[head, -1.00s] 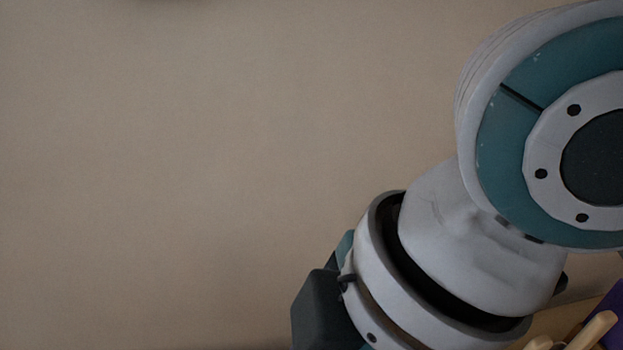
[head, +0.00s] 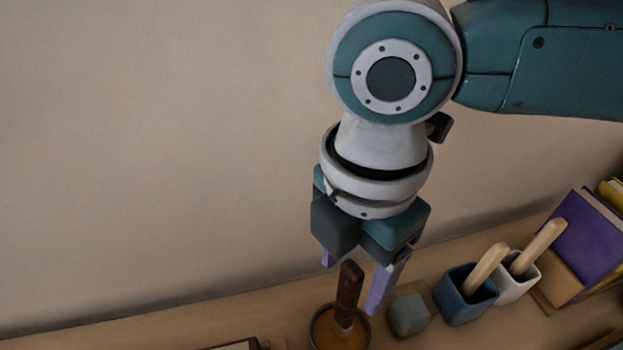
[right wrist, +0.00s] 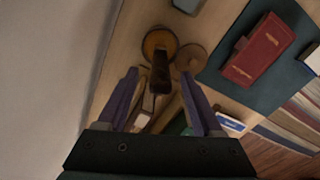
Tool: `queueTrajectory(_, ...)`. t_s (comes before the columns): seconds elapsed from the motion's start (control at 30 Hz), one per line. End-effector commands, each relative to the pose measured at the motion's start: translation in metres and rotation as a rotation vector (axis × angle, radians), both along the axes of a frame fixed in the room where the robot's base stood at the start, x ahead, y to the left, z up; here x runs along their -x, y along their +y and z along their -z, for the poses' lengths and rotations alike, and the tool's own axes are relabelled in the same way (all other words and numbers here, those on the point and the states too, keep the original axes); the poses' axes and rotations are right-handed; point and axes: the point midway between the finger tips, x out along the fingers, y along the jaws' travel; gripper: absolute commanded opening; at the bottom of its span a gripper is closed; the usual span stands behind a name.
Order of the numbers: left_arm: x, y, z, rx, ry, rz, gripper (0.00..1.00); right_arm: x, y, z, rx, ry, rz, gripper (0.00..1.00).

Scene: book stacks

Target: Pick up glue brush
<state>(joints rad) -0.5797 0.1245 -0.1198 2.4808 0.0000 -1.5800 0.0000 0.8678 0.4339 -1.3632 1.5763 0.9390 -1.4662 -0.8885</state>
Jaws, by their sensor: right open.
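The glue brush (head: 347,293) has a dark brown handle. It stands in a round pot (head: 316,332) of amber glue near the bottom of the head view, so its lower end is hidden. My right gripper (head: 354,280) points down over it, open, with purple fingers on either side of the handle. In the right wrist view the brush handle (right wrist: 160,72) shows between the two spread fingertips, with the glue pot (right wrist: 152,40) beyond. I cannot tell whether a finger touches the handle. My left gripper is out of view.
A grey-blue block (head: 408,314) stands close right of the pot. A blue cup (head: 467,296) and a white cup (head: 516,285) hold wooden-handled tools. Purple book (head: 588,238) stands farther right. A red book (right wrist: 258,48) lies on a dark mat. A wall rises behind.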

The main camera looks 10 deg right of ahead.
Motion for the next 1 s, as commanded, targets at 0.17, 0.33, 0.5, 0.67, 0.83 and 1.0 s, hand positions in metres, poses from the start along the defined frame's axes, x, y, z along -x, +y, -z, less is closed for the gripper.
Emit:
queueTrajectory(0.17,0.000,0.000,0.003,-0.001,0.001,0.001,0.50,0.001,0.001,0.024,0.000,0.001,0.001,0.68)
queueTrajectory(0.33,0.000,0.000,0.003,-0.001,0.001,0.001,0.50,0.001,0.001,0.027,0.000,-0.001,0.000,0.68)
queueTrajectory(0.5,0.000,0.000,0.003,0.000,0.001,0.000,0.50,0.001,0.001,0.027,0.000,-0.001,0.000,0.60)
queueTrajectory(0.67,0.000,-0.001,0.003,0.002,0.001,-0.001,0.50,0.001,0.001,0.026,0.000,-0.001,0.000,0.42)
queueTrajectory(0.83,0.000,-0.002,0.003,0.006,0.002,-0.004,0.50,0.001,0.001,0.026,0.000,-0.001,0.000,0.23)
queueTrajectory(1.0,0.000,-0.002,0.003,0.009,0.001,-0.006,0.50,0.001,0.001,0.026,0.000,-0.001,0.000,0.03)
